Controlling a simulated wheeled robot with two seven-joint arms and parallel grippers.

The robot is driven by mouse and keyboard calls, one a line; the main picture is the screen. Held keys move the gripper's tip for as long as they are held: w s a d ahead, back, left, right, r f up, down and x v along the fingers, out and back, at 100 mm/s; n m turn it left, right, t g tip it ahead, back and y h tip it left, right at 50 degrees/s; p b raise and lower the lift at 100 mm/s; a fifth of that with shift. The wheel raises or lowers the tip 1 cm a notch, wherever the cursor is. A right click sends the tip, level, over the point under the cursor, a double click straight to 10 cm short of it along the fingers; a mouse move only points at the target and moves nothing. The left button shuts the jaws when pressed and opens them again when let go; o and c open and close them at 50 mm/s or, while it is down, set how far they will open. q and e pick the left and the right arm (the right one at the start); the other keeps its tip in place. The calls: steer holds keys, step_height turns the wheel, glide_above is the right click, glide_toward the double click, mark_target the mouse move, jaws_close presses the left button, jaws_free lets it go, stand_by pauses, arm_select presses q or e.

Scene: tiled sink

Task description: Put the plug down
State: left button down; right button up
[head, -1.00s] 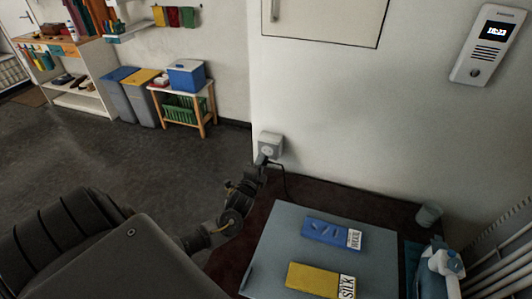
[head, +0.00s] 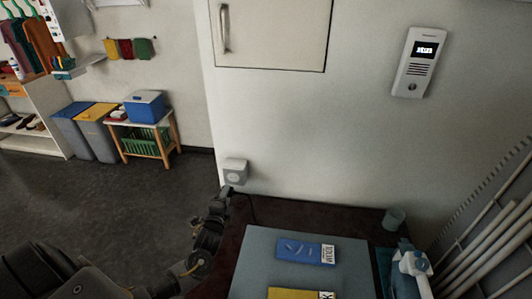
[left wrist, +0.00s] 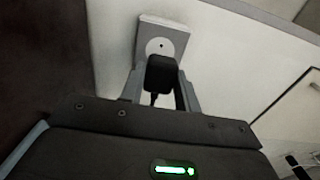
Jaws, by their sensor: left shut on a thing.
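The black plug (left wrist: 160,75) sits between the two grey fingers of my left gripper (left wrist: 160,88) in the left wrist view, with its cable hanging down. My left gripper (head: 222,194) is shut on the plug, just below and in front of the wall socket (head: 235,172). The socket's round face shows uncovered in the head view. It also shows just beyond the plug in the left wrist view (left wrist: 162,40). The plug appears clear of the socket. In the head view the plug is too small and dark to make out. My right gripper is not in view.
A dark red table with a grey mat (head: 256,262) stands right of the gripper. A blue packet (head: 300,250) and a yellow packet (head: 292,294) lie on the mat. A cup (head: 393,219) and a blue-and-white bottle (head: 414,265) stand at the right.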

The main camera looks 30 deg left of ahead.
arm_select(q)
steer(key=s+d+r+m+h, duration=0.2)
steer(key=s+d+r+h, duration=0.1)
steer(key=d+r, duration=0.7)
steer(key=s+d+r+m+t+h, duration=0.1)
steer(key=s+d+r, duration=0.4)
steer(key=d+r, duration=0.5)
steer(key=shift+d+m+h, duration=0.4)
steer(key=shift+d+h, duration=0.5)
steer(key=shift+d, duration=0.2)
steer(key=shift+s, duration=0.1)
